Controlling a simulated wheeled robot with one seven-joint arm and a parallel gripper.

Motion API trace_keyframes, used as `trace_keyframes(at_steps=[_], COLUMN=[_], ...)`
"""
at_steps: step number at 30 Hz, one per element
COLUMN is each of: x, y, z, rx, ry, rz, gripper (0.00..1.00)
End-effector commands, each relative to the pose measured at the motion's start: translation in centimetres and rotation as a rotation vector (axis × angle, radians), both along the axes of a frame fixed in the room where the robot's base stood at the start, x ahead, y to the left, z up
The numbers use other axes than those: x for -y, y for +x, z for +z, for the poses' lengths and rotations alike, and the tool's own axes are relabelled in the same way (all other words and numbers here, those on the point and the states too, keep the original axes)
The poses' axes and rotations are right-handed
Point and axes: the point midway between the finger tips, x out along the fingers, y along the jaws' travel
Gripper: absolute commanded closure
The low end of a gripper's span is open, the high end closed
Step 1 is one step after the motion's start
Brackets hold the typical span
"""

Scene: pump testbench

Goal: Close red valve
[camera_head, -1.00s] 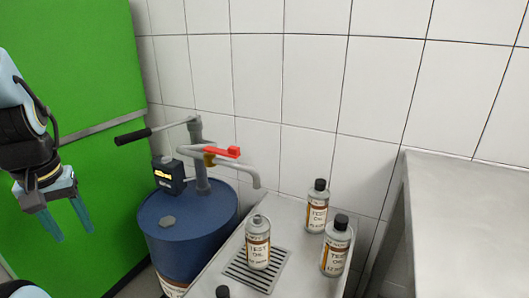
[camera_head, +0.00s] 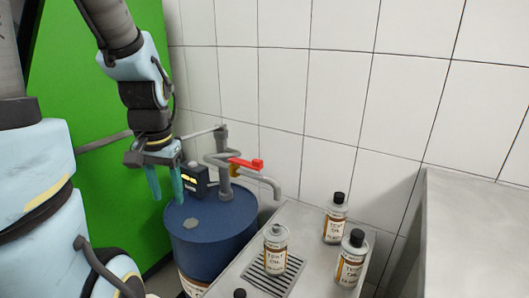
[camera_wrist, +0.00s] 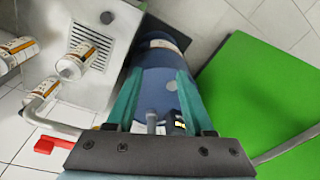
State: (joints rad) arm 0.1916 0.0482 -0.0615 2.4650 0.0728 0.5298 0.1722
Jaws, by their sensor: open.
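The red valve handle (camera_head: 246,164) sits on the grey pipe of the pump on top of the blue drum (camera_head: 212,232). It lies along the outlet pipe (camera_head: 262,181). In the wrist view the red handle (camera_wrist: 50,144) shows at the lower left, outside the fingers. My gripper (camera_head: 166,184) points down over the drum's left side, to the left of the valve and apart from it. Its teal fingers are open with nothing held. In the wrist view my gripper (camera_wrist: 158,92) has the drum behind its fingers.
A bottle (camera_head: 275,250) stands on the drain grate below the outlet. Two more bottles (camera_head: 335,218) (camera_head: 351,258) stand to its right. A dark meter (camera_head: 194,181) and the pump lever (camera_head: 205,132) are close to my gripper. A metal table (camera_head: 480,235) is at the right.

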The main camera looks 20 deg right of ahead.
Motion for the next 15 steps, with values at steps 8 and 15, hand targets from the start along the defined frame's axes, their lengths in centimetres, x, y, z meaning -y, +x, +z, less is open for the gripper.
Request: trace_keyframes(at_steps=[8,15], x=[6.9,17.0], y=[1.3,0.8], z=[3.4,8.9], rx=[-0.036,-0.077], ry=[0.124,0.34], rz=[-0.582,-1.357], gripper=[0.47,0.47])
